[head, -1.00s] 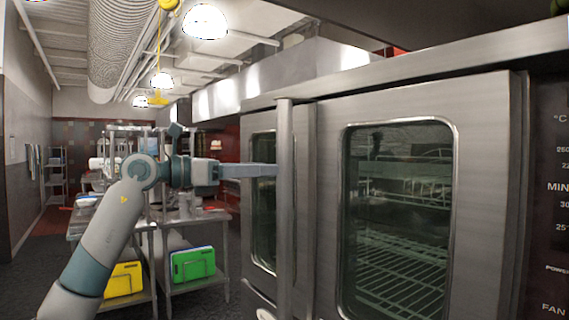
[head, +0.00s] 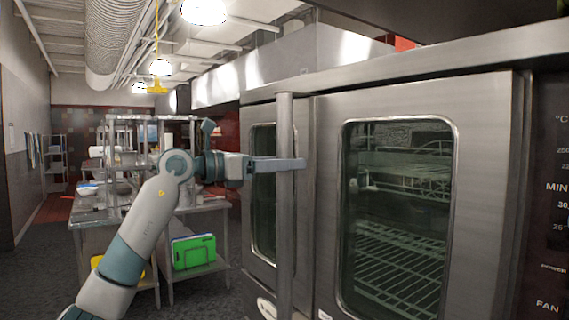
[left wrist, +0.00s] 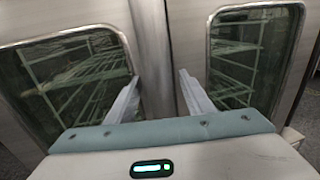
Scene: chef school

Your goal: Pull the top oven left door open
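The oven's left door (head: 263,200) is shut, with a dark glass window. A vertical bar handle (head: 285,235) runs up near its right edge. In the left wrist view the two fingers (left wrist: 160,80) are spread apart, pointing at the oven. The vertical bar (left wrist: 153,40) lies between them in the picture. I cannot tell whether either finger touches it. My right gripper is in neither view.
The oven's right door (head: 480,200) is shut, with racks behind its glass. The control panel (head: 548,200) is at the far right. A metal table (head: 215,207) with a green board (head: 193,252) on its shelf stands behind my left arm. Open floor lies at the left.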

